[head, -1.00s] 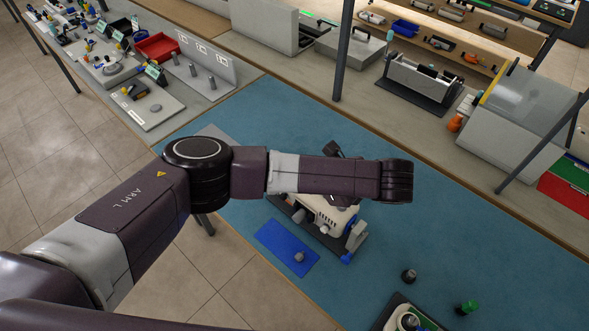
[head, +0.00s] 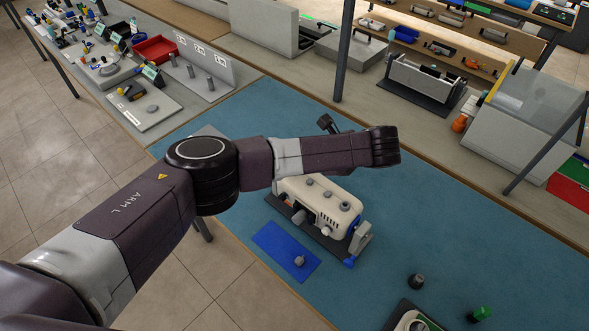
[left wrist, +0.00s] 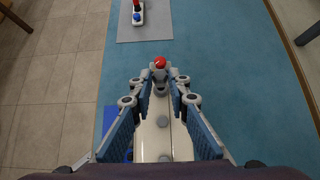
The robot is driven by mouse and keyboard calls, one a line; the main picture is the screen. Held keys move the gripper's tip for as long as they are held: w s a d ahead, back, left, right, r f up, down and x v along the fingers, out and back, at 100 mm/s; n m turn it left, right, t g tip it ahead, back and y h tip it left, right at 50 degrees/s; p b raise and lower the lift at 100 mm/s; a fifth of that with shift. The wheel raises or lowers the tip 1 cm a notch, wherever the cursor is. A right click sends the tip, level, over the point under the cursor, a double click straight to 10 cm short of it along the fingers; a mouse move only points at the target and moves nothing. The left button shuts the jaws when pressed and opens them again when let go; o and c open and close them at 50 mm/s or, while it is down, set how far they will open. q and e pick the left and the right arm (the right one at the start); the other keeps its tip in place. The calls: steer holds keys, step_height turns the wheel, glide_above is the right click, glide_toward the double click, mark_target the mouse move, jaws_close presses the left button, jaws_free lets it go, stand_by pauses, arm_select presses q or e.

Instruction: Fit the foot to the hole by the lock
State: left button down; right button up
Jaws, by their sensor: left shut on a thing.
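A cream housing (head: 318,203) lies on the blue bench top with several grey feet on its upper face. It also shows below my gripper in the left wrist view (left wrist: 149,139). A loose grey foot (head: 299,261) sits on a blue mat (head: 272,243) in front of it. My left gripper (left wrist: 161,76) is shut on a small grey piece with a round red end (left wrist: 160,62); its lower part is hard to make out. The gripper is over the housing, and my arm hides it in the head view. I cannot pick out the lock or an empty hole. My right gripper is out of view.
A dark cylinder (head: 416,281) and a green piece (head: 479,314) stand to the right of the housing. In the left wrist view, a device with red and blue parts sits on a grey mat (left wrist: 146,33). The blue bench top right of the housing is mostly clear.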

arm_select(q)
steer(key=shift+f+b, duration=0.45)
steer(key=shift+f, duration=0.6)
stand_by(1.0)
steer(key=c, duration=1.8)
jaws_free()
steer(key=shift+o, duration=0.2)
steer(key=v, duration=1.2)
